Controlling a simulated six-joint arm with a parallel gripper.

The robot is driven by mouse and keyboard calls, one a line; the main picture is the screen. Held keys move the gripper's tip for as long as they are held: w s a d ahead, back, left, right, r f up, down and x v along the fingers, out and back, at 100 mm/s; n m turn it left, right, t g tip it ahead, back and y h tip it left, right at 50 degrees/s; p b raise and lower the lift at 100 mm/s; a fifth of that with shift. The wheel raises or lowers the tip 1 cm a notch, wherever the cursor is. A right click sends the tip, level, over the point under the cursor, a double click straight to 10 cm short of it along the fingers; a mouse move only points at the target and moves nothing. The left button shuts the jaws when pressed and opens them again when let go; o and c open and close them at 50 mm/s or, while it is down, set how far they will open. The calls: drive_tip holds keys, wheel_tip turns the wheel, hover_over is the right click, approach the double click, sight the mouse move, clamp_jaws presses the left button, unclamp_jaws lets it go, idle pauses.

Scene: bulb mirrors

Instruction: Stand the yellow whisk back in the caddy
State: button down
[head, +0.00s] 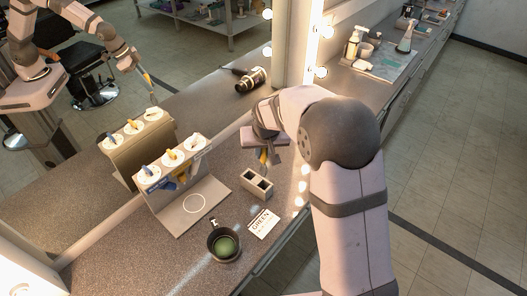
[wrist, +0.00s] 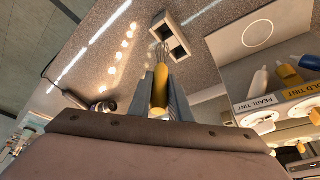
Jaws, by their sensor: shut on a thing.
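The yellow whisk (head: 263,156) is held in my gripper (head: 266,165), its handle between the fingers. In the wrist view the whisk (wrist: 160,88) has its yellow handle between the two grey fingers (wrist: 162,90), with its wire end pointing away from my gripper toward the caddy. The caddy (head: 257,190) is a small pale box with two dark square openings, standing on the counter just below my gripper. It also shows in the wrist view (wrist: 183,54). The wires overlap the caddy's edge there; I cannot tell whether they are above it or inside an opening.
A stand (head: 192,209) with blue, yellow and white bottles is left of the caddy. A dark bowl (head: 212,246) with green contents and a card marked GREEN (head: 262,224) lie in front. A mirror on the left reflects the stand and my arm. The counter's front edge is close.

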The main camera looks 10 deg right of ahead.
sight(264, 169)
drive_tip(key=shift+f+b, duration=3.45)
drive_tip(key=shift+f, duration=1.2)
drive_tip(key=c, duration=1.1)
unclamp_jaws()
drive_tip(key=shift+p+v, duration=2.1)
drive_tip(key=shift+v, duration=1.4)
